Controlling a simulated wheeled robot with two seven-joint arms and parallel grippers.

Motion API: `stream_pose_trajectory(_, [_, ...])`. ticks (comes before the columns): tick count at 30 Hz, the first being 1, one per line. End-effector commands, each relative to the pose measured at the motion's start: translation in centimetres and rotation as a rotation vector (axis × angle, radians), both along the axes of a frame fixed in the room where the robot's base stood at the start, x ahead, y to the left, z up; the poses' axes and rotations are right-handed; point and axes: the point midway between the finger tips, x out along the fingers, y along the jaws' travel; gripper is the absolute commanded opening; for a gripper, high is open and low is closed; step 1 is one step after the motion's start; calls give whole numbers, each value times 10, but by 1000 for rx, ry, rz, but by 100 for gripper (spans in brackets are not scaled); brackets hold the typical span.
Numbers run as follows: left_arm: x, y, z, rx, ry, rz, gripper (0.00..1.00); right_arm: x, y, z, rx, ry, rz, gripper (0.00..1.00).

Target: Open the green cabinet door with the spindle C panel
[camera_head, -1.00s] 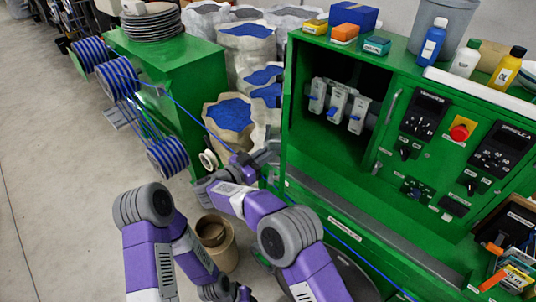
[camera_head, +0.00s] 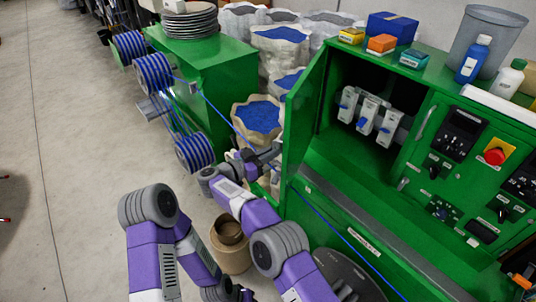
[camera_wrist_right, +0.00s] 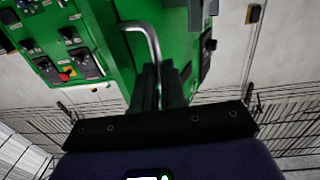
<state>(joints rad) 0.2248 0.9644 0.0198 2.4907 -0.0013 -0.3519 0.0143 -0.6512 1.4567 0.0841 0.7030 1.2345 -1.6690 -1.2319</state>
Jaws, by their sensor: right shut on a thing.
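The green cabinet (camera_head: 400,225) stands at the right in the head view. Its left door (camera_head: 303,112) stands open, swung outward to the left, with its inner face showing. The compartment behind it holds white switch units (camera_head: 367,114). My right gripper (camera_head: 268,156) is at the outer side of this door. In the right wrist view my right gripper (camera_wrist_right: 160,88) is shut on the grey bar handle (camera_wrist_right: 151,40). The door's outer face and any spindle C label are hidden in the head view. My left gripper (camera_head: 236,292) is low at the bottom edge, its jaws unclear.
A blue cable (camera_head: 340,230) runs diagonally past the door and cabinet front. A brown bin (camera_head: 230,245) stands on the floor near my arms. Sacks of blue pellets (camera_head: 258,118) and a green spool stand (camera_head: 205,75) are behind. The floor at left is clear.

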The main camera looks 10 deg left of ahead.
Motion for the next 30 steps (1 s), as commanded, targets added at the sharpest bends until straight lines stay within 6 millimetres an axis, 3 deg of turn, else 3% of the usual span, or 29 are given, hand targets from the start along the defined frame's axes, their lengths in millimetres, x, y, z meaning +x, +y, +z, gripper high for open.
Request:
stream_pose_trajectory(1, [0,0,0,0,0,0,43,5,-7,9,-5,-17,-6,0])
stream_pose_trajectory(7, [0,0,0,0,0,0,43,5,-7,9,-4,-17,-6,0])
stream_pose_trajectory(8, [0,0,0,0,0,0,43,5,-7,9,-5,-18,-6,15])
stream_pose_trajectory(12, [0,0,0,0,0,0,43,4,-5,7,-4,-15,-5,36])
stream_pose_trajectory(23, [0,0,-2,0,0,0,43,-2,3,3,-2,-10,-1,36])
stream_pose_trajectory(30, [0,0,-11,0,0,0,43,-28,32,2,-2,-11,0,36])
